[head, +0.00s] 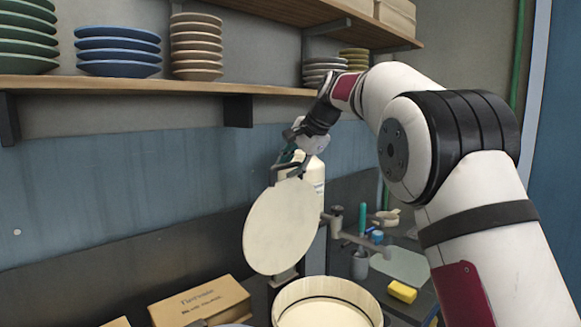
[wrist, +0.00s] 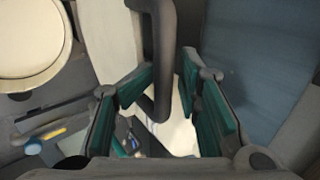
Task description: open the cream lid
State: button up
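The round cream lid (head: 281,226) stands tipped up, nearly upright, behind and left of the round cream container (head: 328,304). The container's open top faces up, and it also shows in the wrist view (wrist: 28,40). My gripper (head: 290,165) is at the lid's upper edge. In the wrist view, the lid's dark handle (wrist: 163,45) reaches between the teal-padded fingers of my gripper (wrist: 165,105). The fingers are apart, with gaps visible beside the handle. Part of the lid (wrist: 108,40) shows left of the handle.
A cardboard box (head: 200,302) lies left of the container. A yellow sponge (head: 402,291) and a tap (head: 350,235) are to the right. A wooden shelf (head: 130,84) with stacked plates runs above.

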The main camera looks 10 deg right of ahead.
jog(key=shift+s+d+r, duration=0.25)
jog(key=shift+r, duration=0.25)
jog(key=v, duration=1)
jog(key=shift+s+r, duration=0.25)
jog(key=shift+r, duration=0.05)
jog(key=shift+s+d, duration=0.1)
jog(key=shift+d, duration=0.05)
jog(key=s+d+n+h, duration=0.1)
jog(key=s+d+n, duration=0.15)
jog(key=s, duration=0.95)
jog(key=s+d+f+n+h, duration=0.1)
jog(key=s+f+n, duration=0.3)
jog(key=s+f, duration=0.7)
jog(key=s+d+f+n+h, duration=0.1)
jog(key=s+f+n, duration=0.3)
jog(key=s+f, duration=0.7)
jog(key=s+h, duration=0.1)
jog(key=s, duration=0.7)
jog(key=shift+d+g, duration=0.25)
jog(key=shift+g, duration=0.15)
